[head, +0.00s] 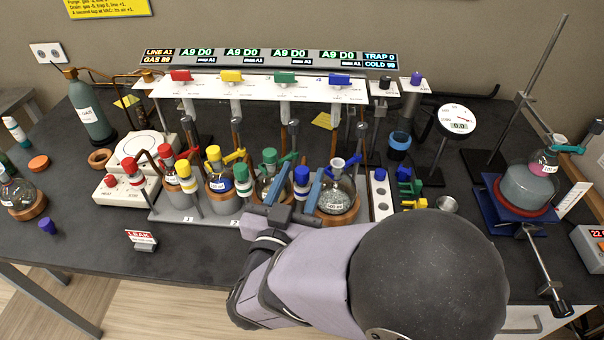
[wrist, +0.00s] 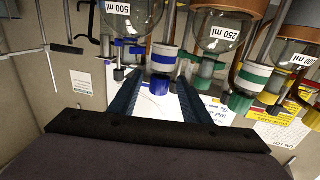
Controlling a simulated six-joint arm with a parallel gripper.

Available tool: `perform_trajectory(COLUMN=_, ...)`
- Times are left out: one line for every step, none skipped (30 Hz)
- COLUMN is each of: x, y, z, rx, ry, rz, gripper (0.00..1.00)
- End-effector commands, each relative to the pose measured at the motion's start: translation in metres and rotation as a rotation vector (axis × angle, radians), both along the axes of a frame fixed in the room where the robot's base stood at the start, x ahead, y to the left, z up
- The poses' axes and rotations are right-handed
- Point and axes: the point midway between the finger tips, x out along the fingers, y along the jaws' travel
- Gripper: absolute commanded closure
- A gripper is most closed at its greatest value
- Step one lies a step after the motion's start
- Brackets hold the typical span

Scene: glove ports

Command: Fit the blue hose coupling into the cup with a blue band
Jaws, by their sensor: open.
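The blue hose coupling (head: 301,174) shows in the head view as a blue cap at the top of the white cup with a blue band (head: 301,189). In the wrist view the blue coupling (wrist: 159,83) is at the near end of the white cup with its blue band (wrist: 163,58), in line with it. How deep it sits in the cup is hidden. My gripper (head: 298,186) is open, with one blue finger on each side of the coupling. In the wrist view a gap shows between the fingers (wrist: 156,100) and the coupling.
The 500 ml flask (head: 336,204) is close on the right. A white valve panel (head: 260,90) spans behind. A sign (head: 142,238) stands at the front left.

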Motion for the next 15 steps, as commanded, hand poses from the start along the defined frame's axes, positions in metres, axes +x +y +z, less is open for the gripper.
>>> perform_trajectory(x=-0.006, y=0.002, z=0.0, rx=0.001, ry=-0.001, rz=0.004, gripper=0.57)
perform_trajectory(x=-0.01, y=0.003, z=-0.001, rx=0.001, ry=-0.001, rz=0.005, gripper=0.57)
perform_trajectory(x=-0.015, y=0.004, z=-0.001, rx=0.001, ry=0.0, rz=0.006, gripper=0.57)
perform_trajectory(x=-0.019, y=0.005, z=-0.001, rx=0.001, ry=0.0, rz=0.006, gripper=0.57)
perform_trajectory(x=-0.022, y=0.006, z=-0.001, rx=0.001, ry=-0.001, rz=0.006, gripper=0.57)
perform_trajectory(x=-0.028, y=0.007, z=-0.001, rx=0.001, ry=-0.001, rz=0.005, gripper=0.57)
perform_trajectory(x=-0.031, y=0.007, z=-0.001, rx=0.001, ry=-0.001, rz=0.006, gripper=0.57)
perform_trajectory(x=-0.035, y=0.008, z=-0.001, rx=0.001, ry=0.0, rz=0.006, gripper=0.57)
perform_trajectory(x=-0.039, y=0.009, z=-0.001, rx=0.001, ry=0.0, rz=0.005, gripper=0.57)
perform_trajectory(x=-0.042, y=0.01, z=0.0, rx=0.001, ry=-0.001, rz=0.005, gripper=0.57)
perform_trajectory(x=-0.045, y=0.01, z=0.0, rx=0.001, ry=-0.001, rz=0.004, gripper=0.57)
perform_trajectory(x=-0.049, y=0.011, z=0.0, rx=0.001, ry=-0.001, rz=0.005, gripper=0.57)
perform_trajectory(x=-0.051, y=0.011, z=-0.001, rx=0.001, ry=0.0, rz=0.004, gripper=0.57)
perform_trajectory(x=-0.053, y=0.011, z=-0.001, rx=0.001, ry=0.0, rz=0.003, gripper=0.57)
perform_trajectory(x=-0.055, y=0.012, z=0.0, rx=0.0, ry=0.0, rz=0.003, gripper=0.57)
